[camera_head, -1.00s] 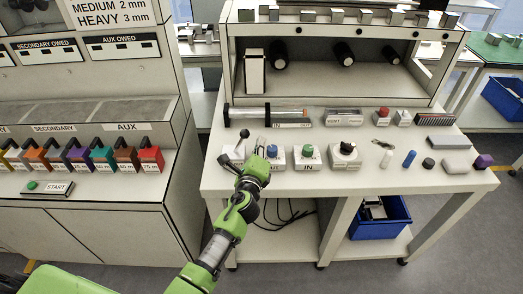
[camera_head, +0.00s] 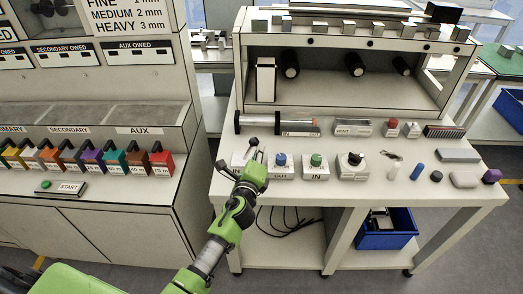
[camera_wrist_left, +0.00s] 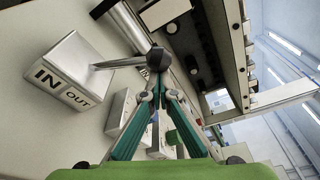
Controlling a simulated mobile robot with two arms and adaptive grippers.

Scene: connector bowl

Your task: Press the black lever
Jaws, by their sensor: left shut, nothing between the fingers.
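The black lever is a thin metal rod ending in a black ball (camera_wrist_left: 158,58). It comes out of a white box (camera_wrist_left: 72,62) marked IN and OUT in the left wrist view. In the head view the ball (camera_head: 253,142) shows at the front left of the white bench. My left gripper (camera_head: 254,156) is just in front of it. In the left wrist view the left gripper (camera_wrist_left: 158,84) has its fingertips together, empty, right beside the ball. I cannot tell whether they touch it. The gripper partly hides the box in the head view. My right gripper is not in view.
Right of the lever stand a blue-knob box (camera_head: 280,168), a green-knob box (camera_head: 316,168) and a black-knob box (camera_head: 351,167). A shelf unit (camera_head: 345,70) rises at the back. Coloured bins (camera_head: 112,162) stand on the left counter.

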